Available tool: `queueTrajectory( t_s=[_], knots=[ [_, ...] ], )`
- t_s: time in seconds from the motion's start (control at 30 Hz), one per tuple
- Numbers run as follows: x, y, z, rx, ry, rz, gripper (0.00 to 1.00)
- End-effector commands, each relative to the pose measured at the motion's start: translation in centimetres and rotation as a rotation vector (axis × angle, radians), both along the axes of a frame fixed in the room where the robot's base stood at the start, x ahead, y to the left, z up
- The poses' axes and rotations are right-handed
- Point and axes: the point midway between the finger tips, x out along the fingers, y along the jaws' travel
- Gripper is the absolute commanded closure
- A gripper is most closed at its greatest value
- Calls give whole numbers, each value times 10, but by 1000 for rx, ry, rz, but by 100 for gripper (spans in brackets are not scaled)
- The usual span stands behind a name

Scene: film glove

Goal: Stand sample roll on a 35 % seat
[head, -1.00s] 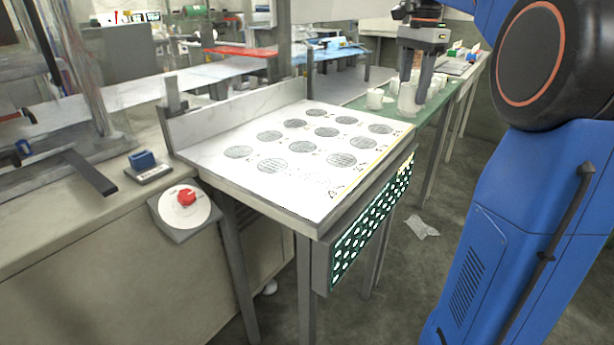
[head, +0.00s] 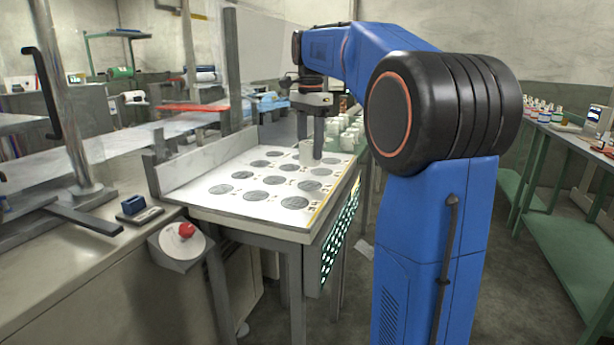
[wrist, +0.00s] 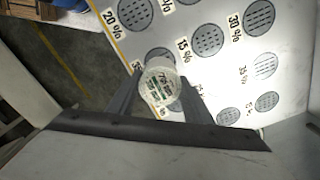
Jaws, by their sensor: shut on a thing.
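My gripper (head: 311,148) is shut on a pale sample roll (head: 306,154). It holds the roll over the far right part of the white seat board (head: 225,206). In the wrist view, the round labelled end of the roll (wrist: 160,86) sits between the fingers (wrist: 158,98). The board has several grey hatched round seats with percent labels. A 20 % seat (wrist: 143,12), a 15 % seat (wrist: 208,40) and a 30 % seat (wrist: 259,14) show. A seat (wrist: 160,54) just beyond the roll is partly hidden, and its label is partly covered. I cannot tell whether the roll touches the board.
Several pale rolls (head: 350,132) stand beyond the board. Green shelving (head: 560,235) stands right.

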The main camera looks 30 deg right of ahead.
Motion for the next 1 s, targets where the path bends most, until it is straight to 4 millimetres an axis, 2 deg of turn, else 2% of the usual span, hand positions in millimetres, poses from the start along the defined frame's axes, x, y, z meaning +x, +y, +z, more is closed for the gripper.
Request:
queueTrajectory(
  t_s=[0.1, 0.37, 0.6, 1.0],
  knots=[
    [-1, 0, -17, 0, 1, 0, 80],
    [0, 0, -33, 0, 0, 0, 80],
    [-1, 0, -63, 0, 0, 0, 80],
    [0, 0, -69, 0, -1, 0, 80]
  ],
)
